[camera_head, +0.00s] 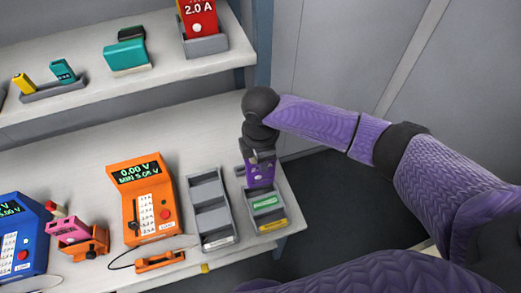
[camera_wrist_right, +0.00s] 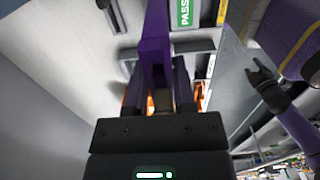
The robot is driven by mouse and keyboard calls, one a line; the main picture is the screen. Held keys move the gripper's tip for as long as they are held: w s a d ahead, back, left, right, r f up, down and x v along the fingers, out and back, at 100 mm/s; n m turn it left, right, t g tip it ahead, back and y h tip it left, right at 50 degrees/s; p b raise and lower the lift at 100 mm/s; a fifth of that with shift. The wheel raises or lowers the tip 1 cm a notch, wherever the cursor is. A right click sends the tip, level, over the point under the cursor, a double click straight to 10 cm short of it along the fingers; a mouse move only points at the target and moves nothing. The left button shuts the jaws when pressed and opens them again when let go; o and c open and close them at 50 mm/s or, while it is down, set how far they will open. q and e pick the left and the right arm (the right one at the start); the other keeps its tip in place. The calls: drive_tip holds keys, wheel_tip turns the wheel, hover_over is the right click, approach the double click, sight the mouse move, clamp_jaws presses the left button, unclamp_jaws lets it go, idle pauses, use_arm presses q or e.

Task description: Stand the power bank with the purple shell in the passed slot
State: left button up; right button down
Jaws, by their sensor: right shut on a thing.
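The power bank with the purple shell (camera_head: 261,173) is upright in my right gripper (camera_head: 258,157), at the right end of the table. In the right wrist view the purple shell (camera_wrist_right: 155,45) is between the two dark fingers (camera_wrist_right: 158,88), which are shut on it. The grey passed holder (camera_head: 268,222) has a green label, which reads "PASS" in the wrist view (camera_wrist_right: 185,14). The bank is at the holder's back part; I cannot tell whether its lower end is inside the slot. A dark claw-like shape (camera_wrist_right: 265,85), probably my left gripper, shows in the wrist view.
An empty grey divided tray (camera_head: 211,210) stands left of the holder. An orange meter (camera_head: 141,198), a pink power bank (camera_head: 70,230) in an orange cradle and a blue meter (camera_head: 20,235) stand further left. A shelf (camera_head: 180,75) with teal, yellow and red units is above.

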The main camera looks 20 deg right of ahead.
use_arm(q)
drive_tip(key=shift+d+f, duration=0.35)
drive_tip(key=shift+f, duration=0.1)
use_arm(e)
drive_tip(key=shift+f, duration=0.9)
use_arm(q)
drive_tip(key=shift+s, duration=0.1)
use_arm(e)
drive_tip(key=shift+r, duration=0.1)
use_arm(q)
drive_tip(key=shift+a+r, duration=0.35)
drive_tip(key=shift+a, duration=0.15)
drive_tip(key=shift+r, duration=0.1)
use_arm(e)
drive_tip(key=shift+p, duration=0.45)
use_arm(q)
drive_tip(key=shift+d+r, duration=0.25)
drive_tip(key=shift+d, duration=0.15)
